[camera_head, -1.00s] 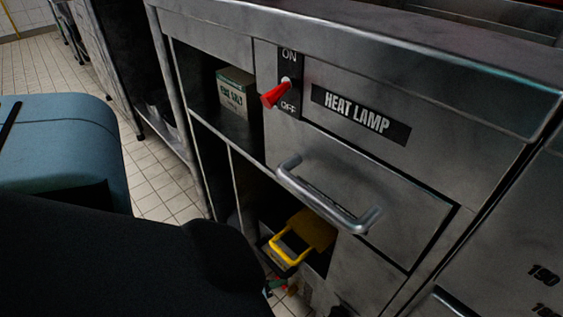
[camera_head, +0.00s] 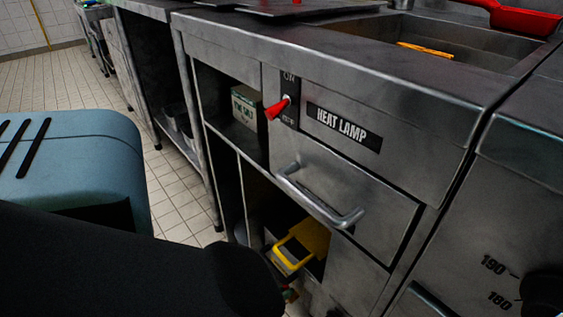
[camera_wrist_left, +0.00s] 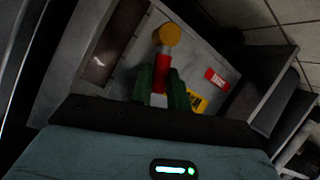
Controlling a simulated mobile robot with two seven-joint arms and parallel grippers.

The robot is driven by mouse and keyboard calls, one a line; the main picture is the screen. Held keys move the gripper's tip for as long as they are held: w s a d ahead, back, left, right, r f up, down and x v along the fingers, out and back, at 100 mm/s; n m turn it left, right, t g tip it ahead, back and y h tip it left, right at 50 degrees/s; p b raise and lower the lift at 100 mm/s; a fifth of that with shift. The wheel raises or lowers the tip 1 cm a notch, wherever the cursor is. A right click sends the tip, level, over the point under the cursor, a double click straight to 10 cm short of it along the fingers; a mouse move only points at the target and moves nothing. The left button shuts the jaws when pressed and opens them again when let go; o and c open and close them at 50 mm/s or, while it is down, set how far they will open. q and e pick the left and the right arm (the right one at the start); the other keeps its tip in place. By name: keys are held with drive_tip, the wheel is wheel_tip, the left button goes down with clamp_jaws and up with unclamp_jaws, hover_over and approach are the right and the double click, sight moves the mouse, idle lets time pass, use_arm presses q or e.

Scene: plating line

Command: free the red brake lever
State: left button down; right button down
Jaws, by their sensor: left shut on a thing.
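The red brake lever (camera_wrist_left: 163,72), a short red stick with a round yellow-orange knob, shows in the left wrist view. My left gripper (camera_wrist_left: 162,90) has its green fingers on either side of the red stick, shut on it below the knob. In the head view my left gripper (camera_head: 290,295) shows only as small green and red bits at the lower middle, beyond a dark arm link that hides most of it. What the lever is mounted on is unclear. My right gripper is in neither view.
A steel counter has a red heat lamp switch (camera_head: 278,108), a drawer handle (camera_head: 318,197) and open shelves holding a green-topped box (camera_head: 246,105). A yellow frame-like object (camera_head: 308,240) is low beneath. Tiled floor (camera_head: 172,190) is clear at left.

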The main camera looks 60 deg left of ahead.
use_arm(q)
drive_tip(key=shift+w+d+r+m+y, duration=0.1)
drive_tip(key=shift+w+d+m+y, duration=0.1)
drive_tip(key=shift+d+m+y, duration=0.55)
drive_tip(key=shift+m, duration=0.45)
drive_tip(key=shift+d+y, duration=0.1)
drive_tip(key=shift+y, duration=0.25)
drive_tip(key=shift+w, duration=0.1)
drive_tip(key=c, duration=1.3)
unclamp_jaws()
drive_tip(key=shift+c, duration=0.2)
